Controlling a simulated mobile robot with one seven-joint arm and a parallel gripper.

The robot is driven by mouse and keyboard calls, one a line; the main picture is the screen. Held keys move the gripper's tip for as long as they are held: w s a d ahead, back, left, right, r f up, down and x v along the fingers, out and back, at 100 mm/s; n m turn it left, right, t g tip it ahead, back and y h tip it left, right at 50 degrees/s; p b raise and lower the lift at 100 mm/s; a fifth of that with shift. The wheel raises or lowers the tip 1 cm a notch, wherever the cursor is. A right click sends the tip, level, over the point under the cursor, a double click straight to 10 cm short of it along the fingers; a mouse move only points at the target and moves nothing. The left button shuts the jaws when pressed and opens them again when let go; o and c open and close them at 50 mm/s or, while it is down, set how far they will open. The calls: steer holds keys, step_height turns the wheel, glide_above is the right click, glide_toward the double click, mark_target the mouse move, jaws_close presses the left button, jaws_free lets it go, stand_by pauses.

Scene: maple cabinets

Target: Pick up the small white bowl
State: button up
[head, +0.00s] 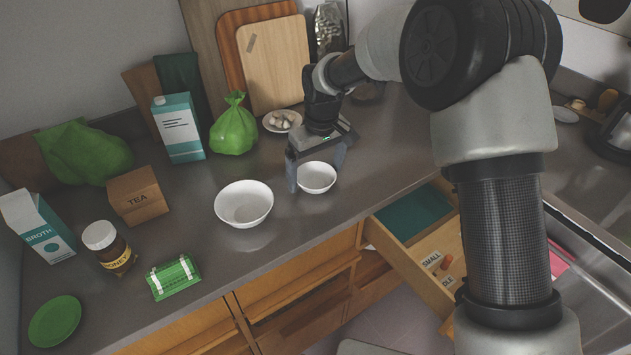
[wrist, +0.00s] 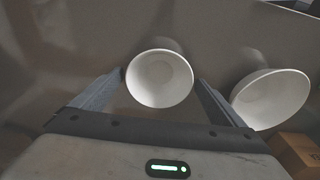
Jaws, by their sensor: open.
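The small white bowl (head: 317,178) stands upright on the grey counter, right of a larger white bowl (head: 244,204). My gripper (head: 316,180) is open and points down at the small bowl. In the wrist view the small bowl (wrist: 160,79) lies between the two spread fingers of my gripper (wrist: 160,85), one on each side. I cannot tell whether either finger touches it. The bowl looks empty. The larger bowl also shows in the wrist view (wrist: 270,100), just outside the right finger.
Behind stand a plate of garlic (head: 282,121), a green bag (head: 233,127) and cutting boards (head: 272,62). A tea box (head: 137,196), honey jar (head: 109,247) and green packet (head: 174,278) are to the left. An open drawer (head: 420,240) juts out below the counter, at right.

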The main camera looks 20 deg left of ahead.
steer(key=shift+w+f, duration=0.1)
steer(key=shift+f, duration=0.65)
steer(key=shift+a, duration=0.1)
steer(key=c, duration=1.2)
